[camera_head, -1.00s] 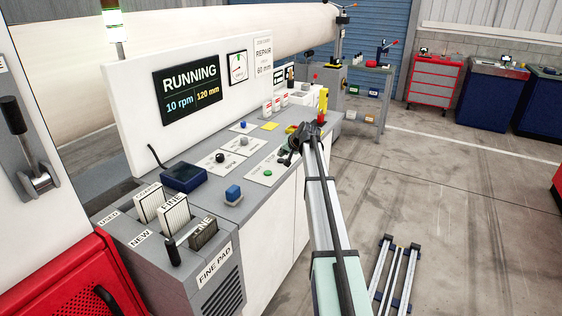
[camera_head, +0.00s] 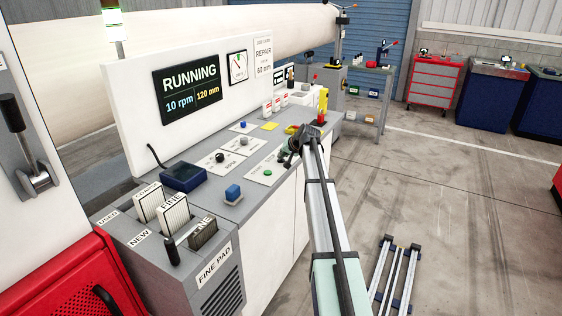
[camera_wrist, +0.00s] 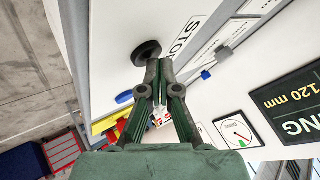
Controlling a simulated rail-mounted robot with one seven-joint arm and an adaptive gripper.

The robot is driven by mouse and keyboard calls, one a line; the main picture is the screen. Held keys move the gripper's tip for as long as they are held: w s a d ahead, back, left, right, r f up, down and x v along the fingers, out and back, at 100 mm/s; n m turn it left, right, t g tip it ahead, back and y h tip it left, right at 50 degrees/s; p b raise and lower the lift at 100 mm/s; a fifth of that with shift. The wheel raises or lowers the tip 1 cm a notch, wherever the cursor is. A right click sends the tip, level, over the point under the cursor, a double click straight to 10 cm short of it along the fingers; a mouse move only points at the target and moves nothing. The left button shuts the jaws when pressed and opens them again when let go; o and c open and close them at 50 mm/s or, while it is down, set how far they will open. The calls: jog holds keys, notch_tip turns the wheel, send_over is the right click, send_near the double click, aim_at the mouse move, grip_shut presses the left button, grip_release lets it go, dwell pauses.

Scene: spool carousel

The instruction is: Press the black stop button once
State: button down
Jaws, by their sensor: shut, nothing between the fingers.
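The black stop button (camera_wrist: 147,52) is a round knob on a white plate lettered STOP (camera_wrist: 183,38) in the wrist view. My gripper (camera_wrist: 153,68) is shut and empty, its fingertips at the button's lower edge, covering a little of it. I cannot tell whether they touch it. In the head view, the dark button (camera_head: 284,157) shows just left of my gripper (camera_head: 296,143), above the console's front part. The wall display (camera_head: 188,84) reads RUNNING, 10 rpm, 120 mm.
A green button (camera_head: 267,173) sits nearer on the console, with a black knob (camera_head: 220,157) to its left. A red-topped item (camera_head: 321,118) stands beyond my gripper.

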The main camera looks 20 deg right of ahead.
jog(key=shift+f, duration=0.25)
dwell(0.4)
jog(key=shift+r, duration=0.8)
jog(key=shift+r, duration=0.1)
jog(key=shift+r+p, duration=1.1)
jog(key=shift+r, duration=1.35)
